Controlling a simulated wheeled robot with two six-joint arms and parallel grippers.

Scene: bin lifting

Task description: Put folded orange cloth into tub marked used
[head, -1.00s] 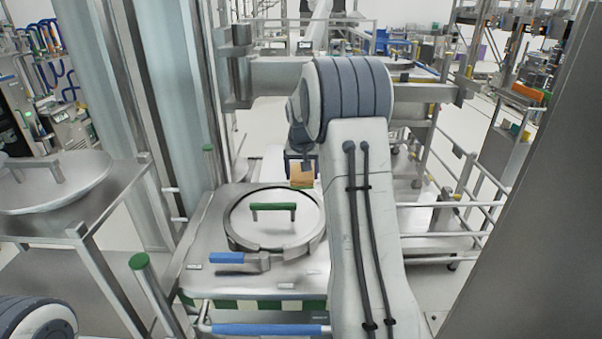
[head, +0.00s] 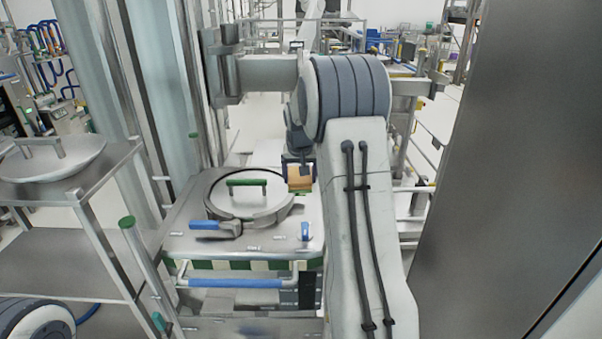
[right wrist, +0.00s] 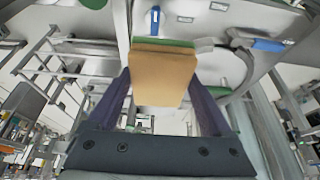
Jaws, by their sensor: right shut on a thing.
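The folded orange cloth (head: 300,182) hangs in my right gripper (head: 299,167), above the far right part of the steel cart top. In the right wrist view the cloth (right wrist: 163,78) sits between the two dark fingers, which are shut on it; a green strip shows along its far edge. My left gripper is out of view; only a rounded part of my left arm shows at the lower left corner of the head view. I cannot make out a tub marked used in either view.
A steel cart (head: 180,245) with a blue front handle (head: 235,283) carries a round lid with a green grip (head: 247,183). A steel table with a domed lid (head: 50,160) stands at left. A large grey panel (head: 490,150) closes off the right side.

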